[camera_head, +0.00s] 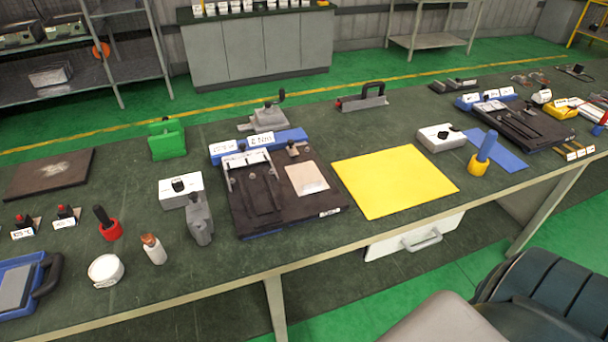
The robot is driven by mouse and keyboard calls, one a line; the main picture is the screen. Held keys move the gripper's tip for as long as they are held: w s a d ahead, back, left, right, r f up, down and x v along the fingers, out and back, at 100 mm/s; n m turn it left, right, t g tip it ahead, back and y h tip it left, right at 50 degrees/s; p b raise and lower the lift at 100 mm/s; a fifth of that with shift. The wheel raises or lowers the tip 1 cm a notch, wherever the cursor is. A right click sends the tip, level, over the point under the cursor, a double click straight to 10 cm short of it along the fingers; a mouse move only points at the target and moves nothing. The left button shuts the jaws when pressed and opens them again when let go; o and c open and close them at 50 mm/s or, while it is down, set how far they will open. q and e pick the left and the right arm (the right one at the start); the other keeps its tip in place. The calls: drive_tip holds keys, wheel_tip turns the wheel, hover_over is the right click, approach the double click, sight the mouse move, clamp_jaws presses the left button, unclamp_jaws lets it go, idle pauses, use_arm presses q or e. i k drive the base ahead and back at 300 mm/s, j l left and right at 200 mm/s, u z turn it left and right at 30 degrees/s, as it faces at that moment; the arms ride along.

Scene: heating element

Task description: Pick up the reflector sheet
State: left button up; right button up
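No sheet is labelled as the reflector sheet, and I cannot tell for sure which one it is. A small pale beige sheet (307,178) lies flat on the right part of the dark fixture plate (268,217), mid-table. A large yellow sheet (393,180) lies flat on the table just right of that plate. A blue flat piece (500,152) lies farther right, partly hidden by a blue-handled tool with a yellow base (482,156). Neither of my grippers is in view.
The long green workbench (110,303) is crowded. A clamp-like grey tool (199,219), a white box (181,190), a white roll (106,270) and a small bottle (153,249) stand left of the plate. Another white box (441,138) stands behind the yellow sheet. A dark chair (545,293) is at the front right.

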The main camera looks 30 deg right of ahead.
sight(307, 179)
drive_tip(key=l, duration=1.75)
drive_tip(key=k+z, duration=0.05)
drive_tip(key=k, duration=0.05)
